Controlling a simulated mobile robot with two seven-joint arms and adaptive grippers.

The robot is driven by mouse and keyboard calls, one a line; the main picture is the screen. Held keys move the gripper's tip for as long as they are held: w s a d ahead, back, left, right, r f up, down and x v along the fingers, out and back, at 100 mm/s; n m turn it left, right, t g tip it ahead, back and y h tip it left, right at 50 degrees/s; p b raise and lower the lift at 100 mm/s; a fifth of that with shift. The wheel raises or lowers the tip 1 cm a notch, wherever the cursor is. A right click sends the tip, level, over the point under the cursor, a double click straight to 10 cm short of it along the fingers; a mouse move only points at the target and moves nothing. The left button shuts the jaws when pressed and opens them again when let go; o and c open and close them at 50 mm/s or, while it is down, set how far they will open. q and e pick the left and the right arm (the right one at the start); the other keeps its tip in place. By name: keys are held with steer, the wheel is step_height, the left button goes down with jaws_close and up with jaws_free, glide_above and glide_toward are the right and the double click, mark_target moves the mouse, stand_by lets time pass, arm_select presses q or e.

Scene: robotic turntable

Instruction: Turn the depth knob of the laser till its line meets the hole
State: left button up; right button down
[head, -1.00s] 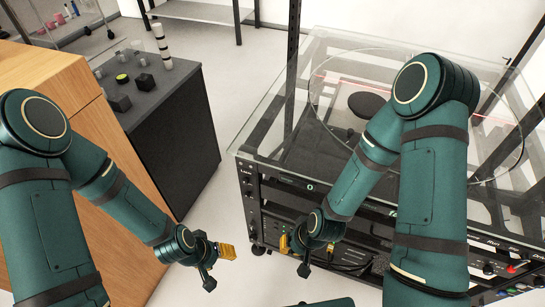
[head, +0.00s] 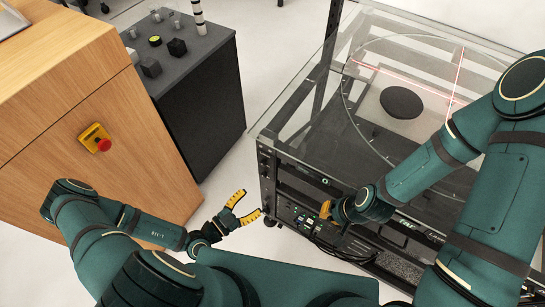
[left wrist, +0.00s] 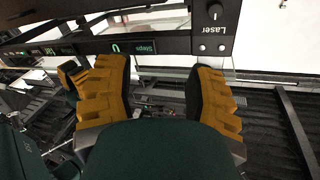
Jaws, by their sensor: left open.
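The glass-topped turntable rig (head: 300,100) stands on the right in the head view. Thin red laser lines (head: 458,75) cross on its round glass, near a dark disc (head: 401,102). I cannot make out the hole. My left gripper (head: 245,204) is open and empty beside the rig's front left corner; its yellow fingers also show in the left wrist view (left wrist: 160,65). There, a black knob (left wrist: 214,11) above the label "Laser" sits on the front panel, beyond the fingers and apart from them. My right gripper (head: 326,210) is at the rig's front; its opening is hidden.
A wooden cabinet (head: 150,160) with a red emergency button (head: 103,145) stands at the left. A dark cabinet (head: 205,105) with small blocks is behind it. A strip of floor is free between the dark cabinet and the rig.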

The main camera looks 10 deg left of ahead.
mark_target(262, 164)
arm_select(q)
steer(key=w+a+f+n+t+y, duration=0.1)
steer(key=w+a+n+t+y, duration=0.1)
steer(key=a+n+y, duration=0.4)
steer(key=shift+n+h, duration=0.5)
steer(key=shift+h, duration=0.1)
steer(key=x, duration=0.5)
steer(key=d+x, duration=0.1)
steer(key=x, duration=0.8)
steer(key=shift+d, duration=0.35)
jaws_close()
